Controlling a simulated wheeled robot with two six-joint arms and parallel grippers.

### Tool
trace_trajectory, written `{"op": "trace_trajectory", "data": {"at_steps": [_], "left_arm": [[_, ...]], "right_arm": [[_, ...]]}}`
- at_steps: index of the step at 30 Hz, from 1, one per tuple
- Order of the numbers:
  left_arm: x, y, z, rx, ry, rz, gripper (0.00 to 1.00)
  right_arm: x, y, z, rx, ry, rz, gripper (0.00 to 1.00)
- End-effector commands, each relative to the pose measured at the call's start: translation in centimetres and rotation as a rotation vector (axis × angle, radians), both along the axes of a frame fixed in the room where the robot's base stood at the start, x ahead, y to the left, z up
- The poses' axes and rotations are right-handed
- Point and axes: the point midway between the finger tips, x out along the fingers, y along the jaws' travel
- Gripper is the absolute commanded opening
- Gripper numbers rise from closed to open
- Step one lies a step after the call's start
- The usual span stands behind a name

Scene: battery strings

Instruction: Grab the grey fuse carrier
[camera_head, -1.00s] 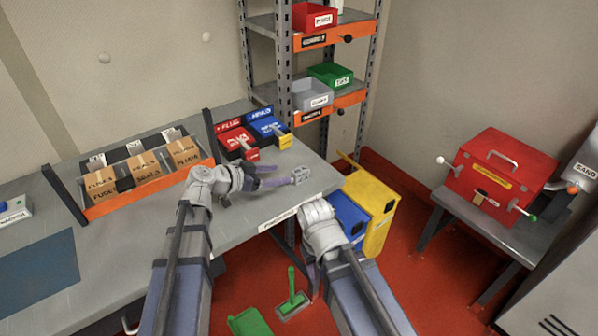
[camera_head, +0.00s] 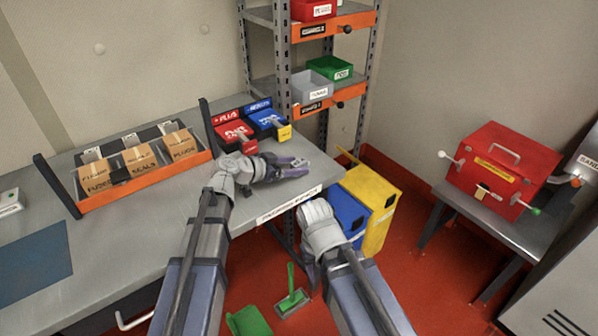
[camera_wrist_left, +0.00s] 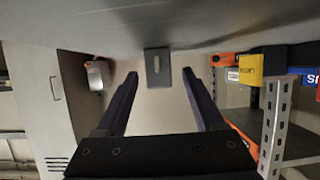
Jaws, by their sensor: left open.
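The grey fuse carrier (camera_head: 300,162) is a small grey block near the right front corner of the grey workbench (camera_head: 130,240). In the left wrist view the carrier (camera_wrist_left: 157,62) is upright in the picture, with a light slot-like mark on its face. My left gripper (camera_head: 291,167) is low over the bench top and points right at the carrier. In the left wrist view my left gripper (camera_wrist_left: 160,76) is open, with the carrier between its fingertips and a gap on each side. My right arm hangs in front of the bench; its fingers are not visible.
Behind the left gripper stand a red bin (camera_head: 234,133) and a blue bin (camera_head: 268,122). A rack of cardboard boxes (camera_head: 138,160) is at the bench's left. A blue container (camera_head: 347,213) and a yellow container (camera_head: 372,200) stand beyond the bench's right end.

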Motion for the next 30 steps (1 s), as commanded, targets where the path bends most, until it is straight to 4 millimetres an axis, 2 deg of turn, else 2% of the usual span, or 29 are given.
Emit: {"op": "trace_trajectory", "data": {"at_steps": [8,26,30], "left_arm": [[0.28,-0.43,-0.15,0.000,0.000,0.000,0.69],[0.27,-0.40,-0.16,0.000,0.000,0.000,0.01],[0.27,-0.40,-0.16,0.000,0.000,0.000,0.00]], "right_arm": [[0.00,0.00,-0.15,0.000,0.000,0.000,0.50],[0.00,0.00,-0.15,0.000,0.000,0.000,0.50],[0.00,0.01,-0.15,0.000,0.000,0.000,0.50]]}}
